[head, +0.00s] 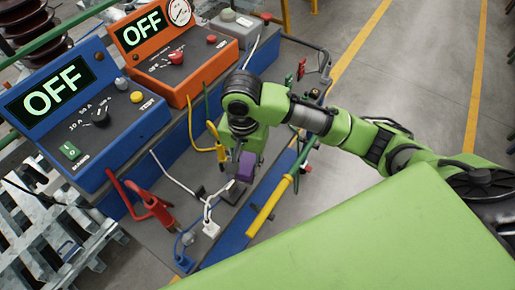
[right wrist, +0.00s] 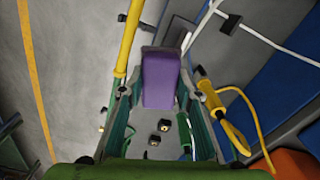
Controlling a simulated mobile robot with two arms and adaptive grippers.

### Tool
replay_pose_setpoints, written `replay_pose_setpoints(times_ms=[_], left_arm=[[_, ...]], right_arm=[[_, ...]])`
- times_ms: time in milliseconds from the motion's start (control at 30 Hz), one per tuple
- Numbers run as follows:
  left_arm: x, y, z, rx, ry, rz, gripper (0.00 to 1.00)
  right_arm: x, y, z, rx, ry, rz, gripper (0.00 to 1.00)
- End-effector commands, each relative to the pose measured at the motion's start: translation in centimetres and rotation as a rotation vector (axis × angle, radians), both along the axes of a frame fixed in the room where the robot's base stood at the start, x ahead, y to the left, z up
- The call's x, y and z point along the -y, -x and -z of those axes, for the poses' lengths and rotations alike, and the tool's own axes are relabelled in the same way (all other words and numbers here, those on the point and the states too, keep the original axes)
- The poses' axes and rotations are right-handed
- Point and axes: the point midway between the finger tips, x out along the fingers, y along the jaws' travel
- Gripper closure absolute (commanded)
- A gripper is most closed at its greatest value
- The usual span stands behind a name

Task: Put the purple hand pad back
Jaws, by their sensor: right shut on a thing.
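The purple hand pad (head: 246,167) is at my right gripper (head: 241,157), above the grey bench top in the head view. In the right wrist view the pad (right wrist: 160,80) stands between the two fingers at the far end of the jaws. My right gripper is shut on it. The gripper and wrist hide part of the pad in the head view. I cannot tell whether the pad touches the bench. My left gripper is not in view.
A blue box (head: 90,125) and an orange box (head: 170,50), both reading OFF, stand on the bench at left. A red clamp (head: 153,204), a yellow-handled rod (head: 270,206) and several cables lie around the gripper. Open floor (head: 410,60) lies at right.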

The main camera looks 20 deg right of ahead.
Motion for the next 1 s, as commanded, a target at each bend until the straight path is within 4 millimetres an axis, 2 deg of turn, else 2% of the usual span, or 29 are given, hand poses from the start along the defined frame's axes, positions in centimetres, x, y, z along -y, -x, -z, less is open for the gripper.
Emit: replay_pose_setpoints(times_ms=[100, 267, 400, 467, 667, 700, 833, 1000], left_arm=[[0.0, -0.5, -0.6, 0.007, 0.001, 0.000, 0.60], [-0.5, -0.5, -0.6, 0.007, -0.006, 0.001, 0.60], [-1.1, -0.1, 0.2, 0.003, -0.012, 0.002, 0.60], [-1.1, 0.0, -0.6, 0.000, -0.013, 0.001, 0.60], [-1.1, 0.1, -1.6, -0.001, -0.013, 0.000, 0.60], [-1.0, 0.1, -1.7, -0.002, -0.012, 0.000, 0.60], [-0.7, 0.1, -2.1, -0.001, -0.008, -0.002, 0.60], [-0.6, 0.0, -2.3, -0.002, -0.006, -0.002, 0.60]], right_arm=[[-1.5, -1.8, -1.7, -0.011, -0.010, 0.180, 0.86], [-2.0, -2.9, -2.4, -0.023, -0.010, 0.307, 0.86], [0.1, -3.8, -1.1, -0.028, -0.007, 0.328, 0.86], [1.6, -4.5, -1.0, -0.026, -0.002, 0.329, 0.86], [6.1, -6.7, 1.2, -0.025, -0.003, 0.327, 0.86], [6.6, -7.0, 2.1, -0.027, -0.004, 0.325, 0.86], [8.3, -7.8, 4.6, -0.026, -0.007, 0.322, 0.86], [9.5, -8.5, 6.4, -0.025, -0.008, 0.320, 0.86]])
